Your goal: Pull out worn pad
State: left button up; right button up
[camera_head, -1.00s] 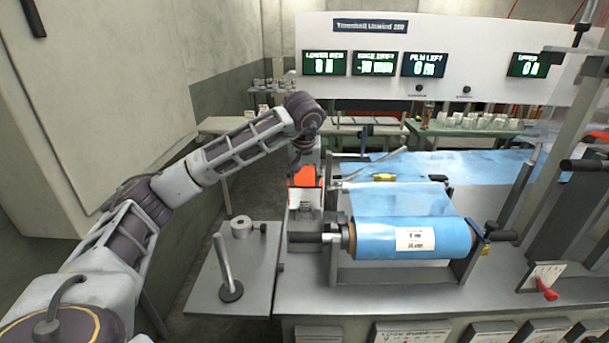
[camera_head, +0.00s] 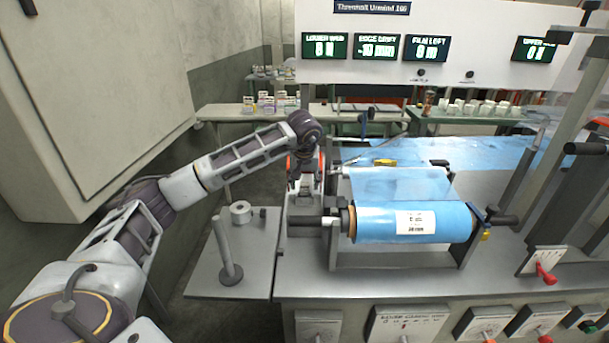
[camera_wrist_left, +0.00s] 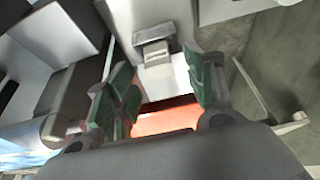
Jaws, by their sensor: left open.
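My left gripper (camera_head: 304,184) hangs down at the left end of the film machine, over a light grey housing (camera_head: 303,205). In the left wrist view its green-padded fingers (camera_wrist_left: 155,95) are open, with nothing held between them. A small grey block with a pale label (camera_wrist_left: 156,52) sits on the housing ahead of the fingertips, apart from them; I cannot tell whether it is the worn pad. A red-orange surface (camera_wrist_left: 165,119) shows between the fingers. My right gripper is not in view.
A blue film roll (camera_head: 415,222) lies on its stand right of the gripper. A side table (camera_head: 252,262) at the left carries an upright post (camera_head: 226,252) and a metal ring (camera_head: 240,212). A red-handled lever (camera_head: 545,273) is at the right.

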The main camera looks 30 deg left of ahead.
aim_at(304, 184)
pick_arm(q)
jog(key=shift+x, duration=1)
jog(key=shift+w+a+f, duration=0.15)
jog(key=shift+w+f, duration=0.05)
jog(key=shift+f, duration=0.45)
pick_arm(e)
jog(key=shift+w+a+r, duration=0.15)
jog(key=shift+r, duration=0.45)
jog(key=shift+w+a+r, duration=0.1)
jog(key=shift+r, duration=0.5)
pick_arm(q)
jog(key=shift+c, duration=0.3)
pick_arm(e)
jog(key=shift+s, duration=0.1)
pick_arm(q)
jog(key=c, duration=0.9)
jog(key=shift+c, duration=0.9)
jog(key=shift+r, duration=0.1)
jog(key=shift+r+p, duration=0.7)
jog(key=shift+r, duration=0.1)
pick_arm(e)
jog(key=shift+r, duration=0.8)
pick_arm(q)
jog(key=shift+w+r, duration=0.1)
jog(key=shift+r, duration=0.05)
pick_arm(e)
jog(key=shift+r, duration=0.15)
